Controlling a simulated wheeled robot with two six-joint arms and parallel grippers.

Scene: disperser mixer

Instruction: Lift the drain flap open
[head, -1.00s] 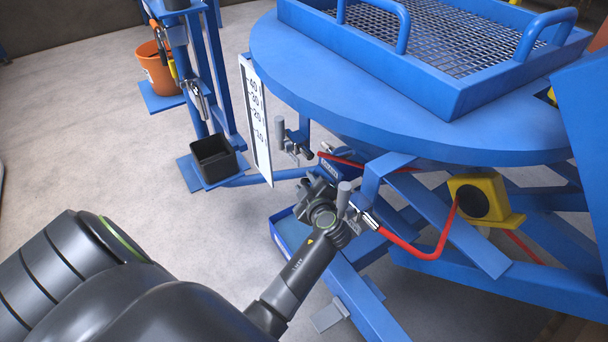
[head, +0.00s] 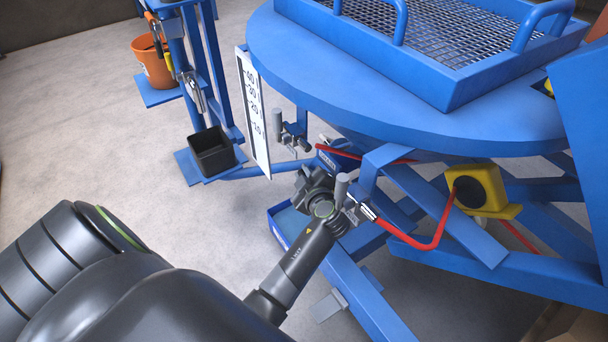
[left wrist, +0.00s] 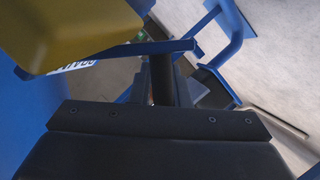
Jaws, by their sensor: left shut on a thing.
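The drain flap (head: 327,159) is a small blue piece with a white-lettered label, low under the round blue platform in the head view. The gripper body hides the grip in the head view. How far the flap is tilted is hard to tell. My right gripper is out of view.
A blue round platform (head: 400,125) overhangs the flap. A grey-handled valve with a red hose (head: 420,243) is close on the right of my wrist. A white scale plate (head: 254,115), black bin (head: 212,152) and orange bucket (head: 152,62) stand left.

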